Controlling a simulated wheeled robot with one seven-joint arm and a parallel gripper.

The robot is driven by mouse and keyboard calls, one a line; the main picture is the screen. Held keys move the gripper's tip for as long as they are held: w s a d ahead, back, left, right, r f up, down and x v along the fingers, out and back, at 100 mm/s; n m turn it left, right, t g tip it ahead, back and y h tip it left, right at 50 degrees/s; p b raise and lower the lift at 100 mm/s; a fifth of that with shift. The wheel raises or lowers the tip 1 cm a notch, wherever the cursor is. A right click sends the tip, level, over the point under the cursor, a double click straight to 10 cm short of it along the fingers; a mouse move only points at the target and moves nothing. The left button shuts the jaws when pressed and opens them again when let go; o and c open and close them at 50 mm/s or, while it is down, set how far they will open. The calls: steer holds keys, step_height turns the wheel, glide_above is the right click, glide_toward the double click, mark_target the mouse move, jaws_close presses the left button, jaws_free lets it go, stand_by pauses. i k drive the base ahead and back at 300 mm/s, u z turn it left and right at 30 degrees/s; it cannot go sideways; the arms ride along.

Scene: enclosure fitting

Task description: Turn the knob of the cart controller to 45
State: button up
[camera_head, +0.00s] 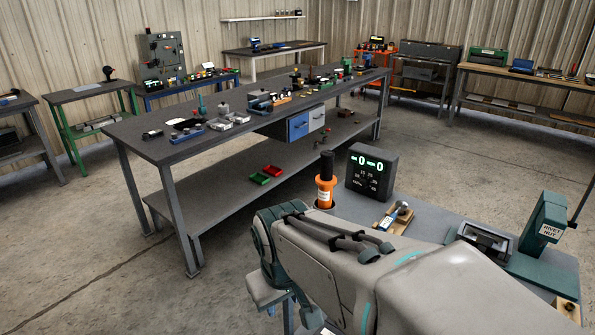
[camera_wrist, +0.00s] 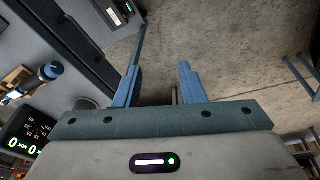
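The cart controller (camera_head: 371,172) is a dark box standing on the grey cart top. Its display shows green zeros above a dial with small numbers such as 15, 25, 35 and 45. The knob is too small and dark for its pointing to be read. In the wrist view the controller (camera_wrist: 22,135) is at the lower left, partly cut off by the frame edge. My gripper (camera_wrist: 160,75) is open, with two blue-grey fingers apart and nothing held between them. It is away from the controller, over the floor beside the cart. My arm hides the gripper in the head view.
An orange and black cylinder (camera_head: 325,185) stands left of the controller. A wooden block with a tool (camera_head: 395,217) lies in front of it. A green rivet nut machine (camera_head: 545,230) is at the right. A long workbench (camera_head: 165,148) stands beyond, with open floor between.

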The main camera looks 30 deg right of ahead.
mark_target(363, 183)
steer(key=u, duration=0.55)
steer(key=k, duration=0.6)
steer(key=u, duration=0.4)
steer(key=i, duration=1.05)
steer(key=z, duration=0.4)
steer(key=i, duration=1.5)
steer(key=z, duration=0.95)
steer(key=i, duration=1.15)
steer(key=z, duration=1.75)
steer(key=i, duration=0.65)
steer(key=z, duration=0.55)
